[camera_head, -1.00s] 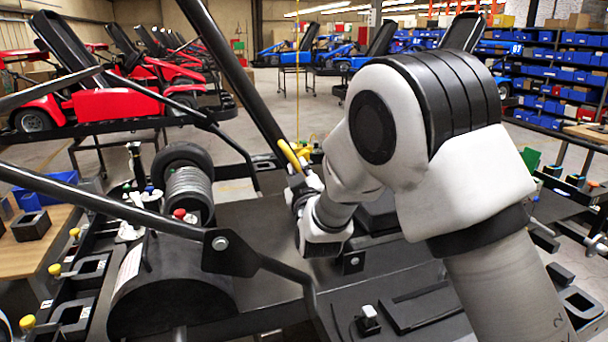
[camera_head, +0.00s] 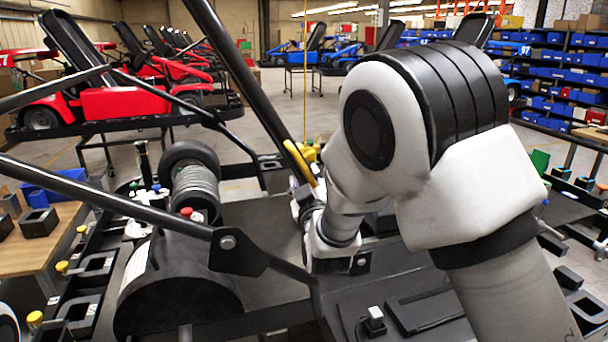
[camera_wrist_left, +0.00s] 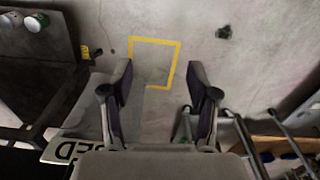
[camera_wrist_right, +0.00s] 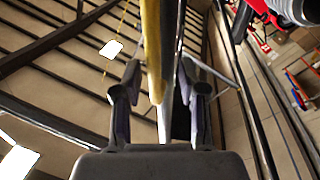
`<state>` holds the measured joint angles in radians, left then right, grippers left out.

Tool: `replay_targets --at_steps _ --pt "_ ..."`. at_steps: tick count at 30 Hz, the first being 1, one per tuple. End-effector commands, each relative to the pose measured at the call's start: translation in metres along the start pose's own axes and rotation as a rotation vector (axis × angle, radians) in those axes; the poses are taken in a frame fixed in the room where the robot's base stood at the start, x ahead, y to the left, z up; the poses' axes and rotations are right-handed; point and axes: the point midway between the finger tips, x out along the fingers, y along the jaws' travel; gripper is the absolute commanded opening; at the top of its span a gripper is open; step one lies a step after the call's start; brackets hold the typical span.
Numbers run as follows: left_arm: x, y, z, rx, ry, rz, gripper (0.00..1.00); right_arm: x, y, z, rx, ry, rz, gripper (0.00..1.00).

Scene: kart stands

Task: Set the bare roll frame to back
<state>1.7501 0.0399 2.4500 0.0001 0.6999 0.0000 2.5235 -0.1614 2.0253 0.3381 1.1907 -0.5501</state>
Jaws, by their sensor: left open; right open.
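The roll frame shows in the head view as black tubes (camera_head: 238,75), one rising steeply to the top edge and others slanting in from the left to a bolted bracket. A yellow bar (camera_head: 299,161) lies along the steep tube's lower end. My right gripper (camera_wrist_right: 160,82) is beside this yellow bar, which also shows in the right wrist view (camera_wrist_right: 152,45) running between the open fingers. I cannot tell whether the fingers touch it. My left gripper (camera_wrist_left: 160,75) is open and empty above the concrete floor in the left wrist view, outside the head view.
A black drum (camera_head: 175,285) and ribbed cylinder (camera_head: 195,190) stand left of my right arm. A wooden bench (camera_head: 40,255) with a blue bin is at the left. Red karts (camera_head: 125,98) stand behind. Yellow tape (camera_wrist_left: 165,42) marks the floor.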

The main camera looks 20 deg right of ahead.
Motion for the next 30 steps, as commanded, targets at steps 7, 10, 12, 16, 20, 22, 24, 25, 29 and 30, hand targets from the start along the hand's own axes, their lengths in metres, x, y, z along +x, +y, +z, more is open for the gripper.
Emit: replay_targets --at_steps 7,10,12,16,20,22,24,25,29,30 --pt "0.000 0.000 0.000 0.000 0.000 0.000 0.59 -0.043 -0.002 -0.001 -0.004 0.000 -0.003 0.41" --pt "0.000 0.000 0.000 0.000 0.000 0.000 0.59 -0.048 -0.002 0.000 -0.002 0.001 -0.002 0.41" --pt "0.000 0.000 0.000 0.000 0.000 0.000 0.59 -0.048 -0.002 0.000 -0.001 0.000 -0.001 0.41" --pt "0.000 0.000 0.000 0.000 0.000 0.000 0.59 -0.048 -0.002 0.000 -0.001 0.000 -0.001 0.41" --pt "0.000 0.000 0.000 0.000 0.000 0.000 0.59 -0.047 -0.002 0.000 -0.001 0.000 -0.001 0.41" --pt "-0.003 0.000 0.000 0.000 0.000 0.000 0.59 -0.047 -0.001 -0.003 -0.001 0.000 -0.001 0.41" --pt "-0.012 0.000 0.000 0.000 0.000 0.000 0.59 -0.046 0.004 -0.011 -0.001 0.001 -0.001 0.41" --pt "-0.019 0.000 0.000 0.000 0.000 0.000 0.59 -0.045 0.008 -0.017 -0.001 0.001 -0.001 0.41" --pt "-0.047 0.000 0.000 0.000 0.000 0.000 0.59 -0.041 0.021 -0.041 -0.001 0.001 -0.001 0.41" --pt "-0.056 0.000 0.000 0.000 0.000 0.000 0.59 -0.040 0.025 -0.048 -0.001 0.000 -0.001 0.41"
